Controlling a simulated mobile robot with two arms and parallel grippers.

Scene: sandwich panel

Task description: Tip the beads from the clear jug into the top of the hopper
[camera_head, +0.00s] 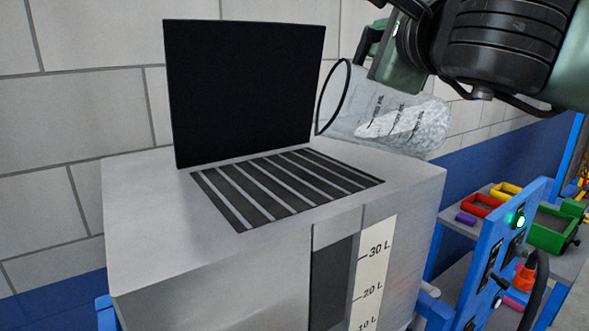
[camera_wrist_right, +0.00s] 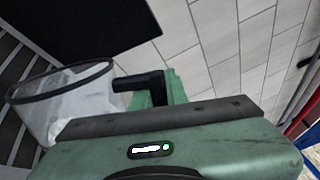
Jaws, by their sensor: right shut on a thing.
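The clear jug (camera_head: 362,100) is tilted on its side above the right end of the hopper top, its black-rimmed mouth facing left toward the slotted grate (camera_head: 285,186). White beads (camera_head: 425,128) lie inside it, toward its base at the right. My right gripper (camera_head: 386,55) is shut on the jug from above; its fingers are partly hidden. In the right wrist view the jug's rim and clear wall (camera_wrist_right: 75,100) show at the left beside the gripper (camera_wrist_right: 150,90). The hopper (camera_head: 150,210) is a grey box with a barred opening on top. My left gripper is out of view.
A black upright panel (camera_head: 245,95) stands behind the grate. A litre scale (camera_head: 374,270) runs down the hopper's front. At the right are a blue frame with a green light (camera_head: 519,220) and a shelf with coloured bins (camera_head: 552,230). A block wall is behind.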

